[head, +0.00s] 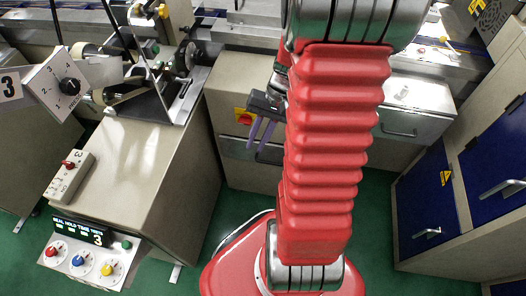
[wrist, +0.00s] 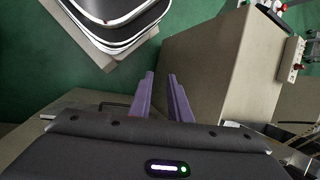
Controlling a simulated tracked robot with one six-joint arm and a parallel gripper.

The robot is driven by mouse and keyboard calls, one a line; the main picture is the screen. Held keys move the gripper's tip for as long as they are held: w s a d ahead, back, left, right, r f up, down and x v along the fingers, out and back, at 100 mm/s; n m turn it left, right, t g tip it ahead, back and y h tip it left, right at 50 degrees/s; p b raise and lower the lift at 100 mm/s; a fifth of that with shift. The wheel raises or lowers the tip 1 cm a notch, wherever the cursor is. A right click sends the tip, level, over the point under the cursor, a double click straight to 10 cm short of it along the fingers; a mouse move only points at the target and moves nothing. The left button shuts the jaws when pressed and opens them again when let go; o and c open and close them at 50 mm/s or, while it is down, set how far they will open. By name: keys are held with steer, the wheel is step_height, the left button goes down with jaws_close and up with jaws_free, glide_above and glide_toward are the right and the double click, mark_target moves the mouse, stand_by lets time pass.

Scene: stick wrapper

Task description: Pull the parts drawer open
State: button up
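The parts drawer appears to be the grey metal front (head: 234,148) low on the beige machine cabinet in the head view. It looks flush with the cabinet, though my gripper and arm cover part of it. My gripper (head: 259,141) hangs in front of this front with its two purple fingers pointing down. In the wrist view my gripper (wrist: 162,88) has a clear gap between the fingers, with nothing in it. A thin dark handle-like bar (wrist: 114,104) shows just left of the fingers, partly hidden by the gripper body. I cannot tell whether they touch.
A beige cabinet (head: 150,165) with a control panel (head: 92,255) stands at left. A metal box with a handle (head: 398,132) is behind my arm at right. A blue-fronted cabinet (head: 428,205) stands far right. Green floor (head: 375,235) is free between.

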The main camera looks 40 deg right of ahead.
steer(key=s+d+f+m+t+y, duration=0.1)
steer(key=s+d+f+m+y, duration=0.15)
steer(key=f, duration=0.35)
steer(key=s+d+f+m+t+y, duration=0.1)
steer(key=s+d+f+m, duration=0.15)
steer(key=f, duration=0.25)
steer(key=m+t+h, duration=0.4)
steer(key=m+t, duration=0.3)
steer(key=t, duration=0.6)
glide_toward(272, 153)
steer(key=s, duration=0.1)
steer(key=s+a+f, duration=0.1)
steer(key=s, duration=0.2)
steer(key=shift+s+a+f, duration=0.2)
steer(key=shift+s+a, duration=0.05)
steer(key=shift+s, duration=0.15)
steer(key=shift+g, duration=0.3)
steer(key=x, duration=1.3)
steer(key=shift+w+a, duration=0.3)
steer(key=shift+w, duration=0.05)
steer(key=shift+c, duration=0.2)
jaws_close()
